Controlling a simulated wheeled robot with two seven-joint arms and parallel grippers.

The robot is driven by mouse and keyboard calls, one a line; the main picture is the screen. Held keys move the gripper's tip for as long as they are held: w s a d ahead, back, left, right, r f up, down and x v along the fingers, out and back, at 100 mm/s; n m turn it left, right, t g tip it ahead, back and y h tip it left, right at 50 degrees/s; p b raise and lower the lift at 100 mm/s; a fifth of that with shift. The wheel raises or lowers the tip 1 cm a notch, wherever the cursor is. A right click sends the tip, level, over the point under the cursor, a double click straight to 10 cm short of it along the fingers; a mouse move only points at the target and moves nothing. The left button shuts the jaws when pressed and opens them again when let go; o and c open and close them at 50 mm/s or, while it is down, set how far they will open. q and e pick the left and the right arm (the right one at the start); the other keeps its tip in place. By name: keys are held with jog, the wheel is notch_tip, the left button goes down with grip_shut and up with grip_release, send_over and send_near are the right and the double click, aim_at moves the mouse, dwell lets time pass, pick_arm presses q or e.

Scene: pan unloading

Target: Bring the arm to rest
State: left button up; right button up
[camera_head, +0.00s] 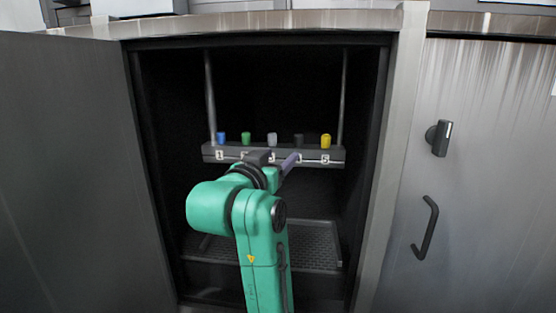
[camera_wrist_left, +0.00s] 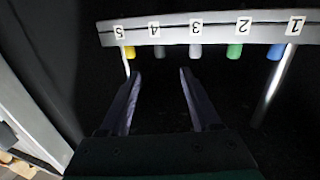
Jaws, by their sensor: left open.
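My left arm reaches into an open, dark cabinet in the head view. Its gripper (camera_head: 275,160) is open and empty, close in front of a grey numbered bar (camera_head: 215,154). Both fingers also show in the left wrist view, spread apart (camera_wrist_left: 160,74) with nothing between them. Along the bar are small blue (camera_head: 221,138), green (camera_head: 246,139), grey (camera_head: 272,140), dark (camera_head: 298,141) and yellow (camera_head: 325,141) pieces. The wrist view shows the bar (camera_wrist_left: 175,37) upside down, labelled 1 to 5. The gripper hides part of the labels in the head view. My right gripper is not visible.
The cabinet's open door (camera_head: 65,170) stands at the left. A closed steel door (camera_head: 480,190) with a handle (camera_head: 428,228) is at the right. A perforated tray (camera_head: 318,246) lies below the arm. Two rods (camera_head: 343,95) rise from the bar's ends.

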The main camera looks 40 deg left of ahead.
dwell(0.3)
pick_arm(q)
jog(key=w+d+f+m+g+h, duration=0.1)
jog(key=d+f+m+g+h, duration=0.2)
jog(key=f, duration=0.9)
jog(key=d+f+m+g+h, duration=0.1)
jog(key=d+f+g+h, duration=0.3)
jog(key=f, duration=0.9)
jog(key=s+d+f+m+g, duration=0.1)
jog(key=s+d+f+g, duration=0.25)
jog(key=s+f, duration=0.45)
jog(key=s+d+f+m+g, duration=0.15)
jog(key=s+d+f, duration=0.4)
jog(key=f, duration=0.55)
notch_tip(320, 180, down, 16)
jog(key=r+g, duration=0.1)
jog(key=g, duration=0.1)
jog(key=s+a+f, duration=0.1)
jog(key=s+f, duration=0.3)
jog(key=f, duration=0.4)
jog(key=s+f, duration=0.4)
jog(key=f, duration=0.4)
jog(key=s+a+f+g, duration=0.1)
jog(key=s+a+f, duration=0.1)
jog(key=s+f, duration=0.5)
jog(key=s, duration=0.5)
jog(key=shift+s+a+g, duration=0.15)
jog(key=shift+a+g, duration=0.1)
jog(key=shift+g, duration=0.05)
jog(key=shift+f, duration=0.1)
